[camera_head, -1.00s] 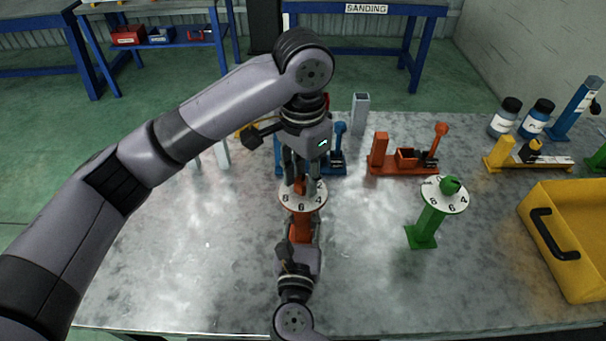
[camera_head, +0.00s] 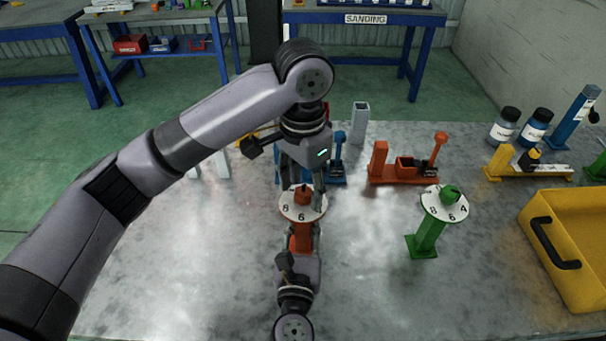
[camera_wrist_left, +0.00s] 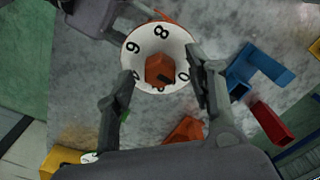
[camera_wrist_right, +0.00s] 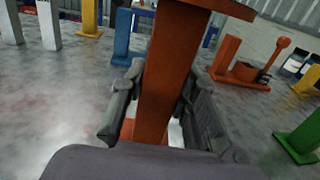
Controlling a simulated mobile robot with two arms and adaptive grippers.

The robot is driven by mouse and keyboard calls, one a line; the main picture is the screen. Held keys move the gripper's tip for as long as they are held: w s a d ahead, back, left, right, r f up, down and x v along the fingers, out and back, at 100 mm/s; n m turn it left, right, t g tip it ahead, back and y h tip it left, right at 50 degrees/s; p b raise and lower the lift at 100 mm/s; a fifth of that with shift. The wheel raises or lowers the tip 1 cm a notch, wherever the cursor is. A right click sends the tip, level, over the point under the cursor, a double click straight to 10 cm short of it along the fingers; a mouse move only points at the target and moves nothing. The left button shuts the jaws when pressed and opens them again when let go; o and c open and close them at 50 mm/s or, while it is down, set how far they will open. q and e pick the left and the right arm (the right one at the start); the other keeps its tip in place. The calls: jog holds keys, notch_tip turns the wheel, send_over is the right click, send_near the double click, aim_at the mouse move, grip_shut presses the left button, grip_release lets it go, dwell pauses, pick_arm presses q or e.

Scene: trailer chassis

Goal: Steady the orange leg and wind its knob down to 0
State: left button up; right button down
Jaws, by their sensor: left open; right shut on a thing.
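The orange leg (camera_head: 300,238) stands upright on the metal table, with a white numbered dial (camera_head: 290,213) and an orange knob (camera_head: 303,195) on top. In the left wrist view the knob (camera_wrist_left: 158,68) sits in the middle of the dial, a dark pointer mark on it towards the lower right. My left gripper (camera_head: 303,183) is above the dial, its open fingers on either side of the knob and apart from it. My right gripper (camera_wrist_right: 160,105) is shut on the leg's orange post (camera_wrist_right: 166,70) below the dial. The post's base is partly hidden.
A green leg (camera_head: 429,232) with its own dial stands to the right. A yellow bin (camera_head: 575,222) is at the right edge. Behind are an orange fixture (camera_head: 402,178), a blue fixture (camera_head: 330,180) and a yellow fixture (camera_head: 505,165). The table's front left is clear.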

aim_at(303, 190)
pick_arm(q)
notch_tip(303, 190, up, 12)
pick_arm(e)
jog(key=shift+f, duration=0.1)
dwell(0.5)
jog(key=c, duration=1)
grip_release()
jog(key=shift+o, duration=0.2)
jog(key=shift+s+a+b, duration=0.15)
jog(key=shift+s+b, duration=0.2)
jog(key=shift+s, duration=1.35)
jog(key=shift+s+a+b, duration=0.15)
jog(key=shift+s+b, duration=0.15)
jog(key=shift+s, duration=1.95)
pick_arm(q)
jog(key=shift+f, duration=0.8)
pick_arm(e)
jog(key=o, duration=0.6)
jog(key=shift+c, duration=0.2)
